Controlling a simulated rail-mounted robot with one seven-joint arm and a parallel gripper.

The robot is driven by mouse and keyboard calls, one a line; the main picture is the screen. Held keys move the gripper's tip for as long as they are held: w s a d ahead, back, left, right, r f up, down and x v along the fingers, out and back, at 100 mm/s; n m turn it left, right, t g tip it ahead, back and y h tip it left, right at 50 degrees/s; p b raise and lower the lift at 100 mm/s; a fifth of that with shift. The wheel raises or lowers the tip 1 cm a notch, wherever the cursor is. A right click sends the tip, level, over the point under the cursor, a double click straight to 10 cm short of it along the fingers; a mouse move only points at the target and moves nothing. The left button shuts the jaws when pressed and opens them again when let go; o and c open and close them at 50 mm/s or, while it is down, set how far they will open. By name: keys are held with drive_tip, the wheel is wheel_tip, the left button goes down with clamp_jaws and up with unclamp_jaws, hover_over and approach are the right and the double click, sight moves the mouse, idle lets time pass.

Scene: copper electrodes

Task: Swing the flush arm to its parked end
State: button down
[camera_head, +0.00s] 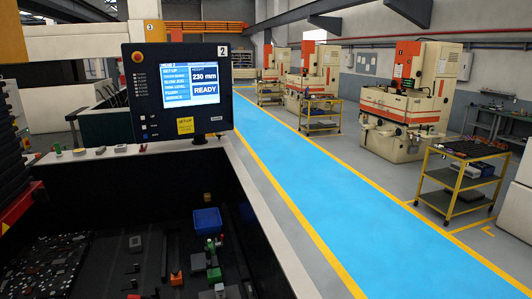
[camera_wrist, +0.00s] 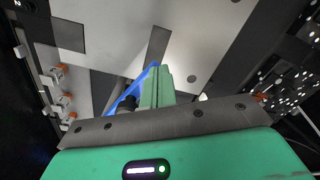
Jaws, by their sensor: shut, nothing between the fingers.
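In the wrist view my gripper (camera_wrist: 158,78) shows its green fingers together, with nothing seen between them. A slim blue piece (camera_wrist: 137,88) runs slantwise just left of the fingers, with a dark round part (camera_wrist: 126,105) at its lower end. It may be part of the flush arm, but I cannot be sure, nor tell whether the fingers touch it. No flush arm can be made out for certain in the head view, and my gripper does not show there.
A control screen (camera_head: 190,84) reads 230 mm and READY. The dark work area below holds a blue bin (camera_head: 207,220) and several small blocks. In the wrist view, orange-and-grey fittings (camera_wrist: 55,74) line the left, and a pale plate (camera_wrist: 205,45) lies behind the fingers.

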drive_tip(key=shift+r, duration=0.1)
wheel_tip(320, 180, up, 5)
drive_tip(key=p, duration=0.5)
